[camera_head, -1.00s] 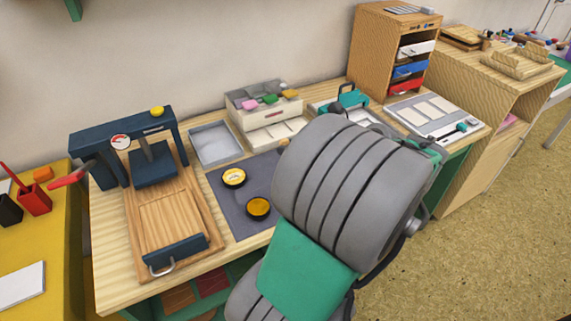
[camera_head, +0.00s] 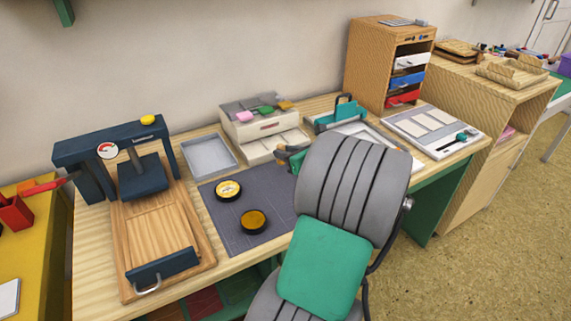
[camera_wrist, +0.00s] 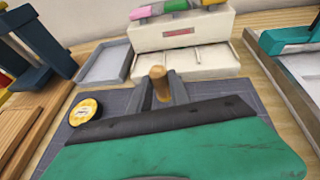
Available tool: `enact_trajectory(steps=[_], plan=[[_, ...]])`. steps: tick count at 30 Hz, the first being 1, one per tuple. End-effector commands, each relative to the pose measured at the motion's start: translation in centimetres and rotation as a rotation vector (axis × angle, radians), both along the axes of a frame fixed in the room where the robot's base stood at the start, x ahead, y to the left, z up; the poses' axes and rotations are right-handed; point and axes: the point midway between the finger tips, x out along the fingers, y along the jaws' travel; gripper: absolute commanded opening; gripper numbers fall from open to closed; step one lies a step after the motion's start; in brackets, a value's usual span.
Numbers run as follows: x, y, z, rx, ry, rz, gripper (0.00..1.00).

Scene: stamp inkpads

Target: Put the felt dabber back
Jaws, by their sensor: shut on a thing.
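In the wrist view, my gripper (camera_wrist: 163,92) is shut on the felt dabber (camera_wrist: 161,78), whose tan wooden handle stands up between the fingers. Its lower end is hidden behind the dark bar of my gripper. The stand's low slotted front (camera_wrist: 185,62) lies just beyond the dabber in the wrist view.
An open round inkpad (camera_head: 228,189) and a dark-rimmed round pad (camera_head: 253,222) rest on a grey mat (camera_head: 278,190). A grey tray (camera_head: 209,156) lies left of the stand. A blue press (camera_head: 140,178) stands at left, a wooden drawer cabinet (camera_head: 375,65) at the back right.

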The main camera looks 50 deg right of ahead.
Motion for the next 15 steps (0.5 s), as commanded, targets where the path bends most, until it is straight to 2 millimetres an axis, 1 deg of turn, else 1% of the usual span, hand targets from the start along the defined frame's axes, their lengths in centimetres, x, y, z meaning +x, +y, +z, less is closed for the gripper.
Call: enact_trajectory(steps=[1, 3, 5, 10, 11, 15], plan=[[0.0, 0.1, -1.6, 0.004, 0.001, 0.001, 0.00], [-0.1, 0.1, -2.9, 0.004, 0.001, -0.001, 0.00], [-0.1, 0.0, -3.1, 0.001, 0.000, 0.000, 0.00], [-0.1, 0.1, -3.0, 0.002, 0.002, 0.001, 0.00], [-0.1, 0.1, -3.0, 0.002, 0.002, 0.001, 0.25], [-0.1, 0.1, -3.0, 0.002, 0.002, 0.001, 0.37]])
